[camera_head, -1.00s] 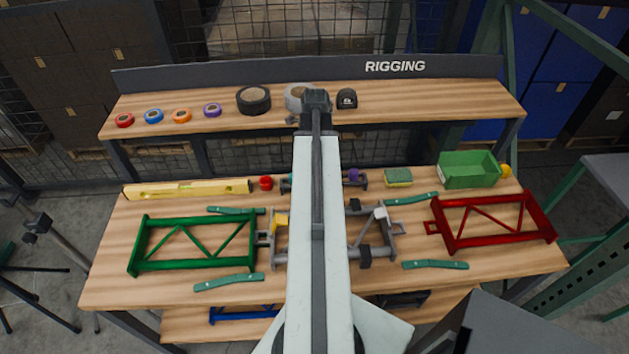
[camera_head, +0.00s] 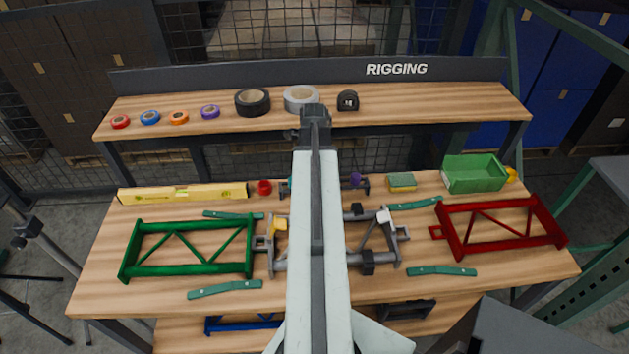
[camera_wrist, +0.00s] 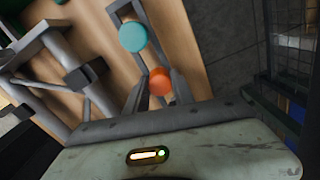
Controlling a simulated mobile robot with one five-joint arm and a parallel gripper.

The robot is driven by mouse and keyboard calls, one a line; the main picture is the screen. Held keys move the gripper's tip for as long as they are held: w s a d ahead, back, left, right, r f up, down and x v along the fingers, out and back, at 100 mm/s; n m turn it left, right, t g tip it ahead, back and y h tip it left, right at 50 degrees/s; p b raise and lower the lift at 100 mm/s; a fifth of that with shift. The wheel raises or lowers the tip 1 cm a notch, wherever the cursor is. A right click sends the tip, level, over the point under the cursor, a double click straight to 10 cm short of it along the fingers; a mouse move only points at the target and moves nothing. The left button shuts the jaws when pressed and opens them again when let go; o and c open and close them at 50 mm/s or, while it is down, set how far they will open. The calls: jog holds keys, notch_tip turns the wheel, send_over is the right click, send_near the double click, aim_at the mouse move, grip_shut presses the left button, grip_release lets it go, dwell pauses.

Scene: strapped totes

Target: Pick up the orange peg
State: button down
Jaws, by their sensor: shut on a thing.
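The orange peg (camera_wrist: 160,82) shows as a round orange end in the wrist view, close in front of my wrist. My gripper (camera_wrist: 162,92) is shut on it; the grip itself is only partly visible. A teal peg (camera_wrist: 132,37) is just beyond it, up and left. In the head view my arm hides the orange peg and the middle of the peg rack. The rack's purple peg (camera_head: 356,179) shows right of the arm.
A sponge (camera_head: 402,182) and green bin (camera_head: 474,173) stand right.

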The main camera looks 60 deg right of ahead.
jog(key=shift+r, duration=0.1)
notch_tip(320, 180, up, 15)
jog(key=p, duration=1.5)
